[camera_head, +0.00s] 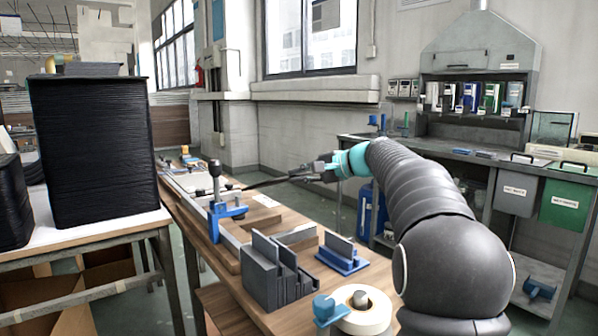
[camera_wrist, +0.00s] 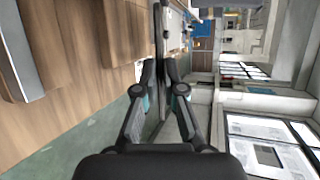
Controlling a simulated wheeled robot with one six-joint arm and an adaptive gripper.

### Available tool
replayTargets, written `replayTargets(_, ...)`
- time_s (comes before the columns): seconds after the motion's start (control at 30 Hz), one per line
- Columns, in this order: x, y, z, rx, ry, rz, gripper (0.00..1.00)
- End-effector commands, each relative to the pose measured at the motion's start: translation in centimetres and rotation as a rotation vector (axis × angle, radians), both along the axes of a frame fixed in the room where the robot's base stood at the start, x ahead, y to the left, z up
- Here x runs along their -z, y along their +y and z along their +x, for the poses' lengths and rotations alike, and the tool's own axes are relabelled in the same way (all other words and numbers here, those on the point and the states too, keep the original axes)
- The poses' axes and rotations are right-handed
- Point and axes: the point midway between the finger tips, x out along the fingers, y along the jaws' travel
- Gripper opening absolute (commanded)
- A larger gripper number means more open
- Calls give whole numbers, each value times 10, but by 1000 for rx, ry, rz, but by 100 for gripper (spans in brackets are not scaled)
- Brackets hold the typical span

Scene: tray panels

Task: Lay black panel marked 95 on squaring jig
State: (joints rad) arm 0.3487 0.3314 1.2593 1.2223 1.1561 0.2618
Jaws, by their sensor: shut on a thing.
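My gripper (camera_head: 322,166) is shut on a thin dark panel (camera_head: 268,183), which reaches out to the left over the bench, seen nearly edge-on. In the wrist view my gripper (camera_wrist: 167,72) pinches the panel (camera_wrist: 158,32), again edge-on, so no marking 95 can be read. What looks like the squaring jig (camera_head: 229,240), a wooden base with metal rails and a blue clamp (camera_head: 226,210), lies on the bench below and left of my gripper. The panel appears above the bench; whether it touches the jig cannot be told.
A grey slotted block (camera_head: 272,275), a blue stand (camera_head: 342,257) and a tape roll (camera_head: 362,308) stand at the near end of the bench (camera_head: 303,318). A tall black stack (camera_head: 95,150) stands on the left table. A grey counter (camera_head: 455,152) runs along the right wall.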

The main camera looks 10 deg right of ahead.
Motion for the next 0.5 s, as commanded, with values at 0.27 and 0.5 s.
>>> replayTargets(0.27, 27, 2, 0, -2, 1, 2, 0)
replayTargets(0.5, 48, 1, 0, -2, 0, 1, 0)
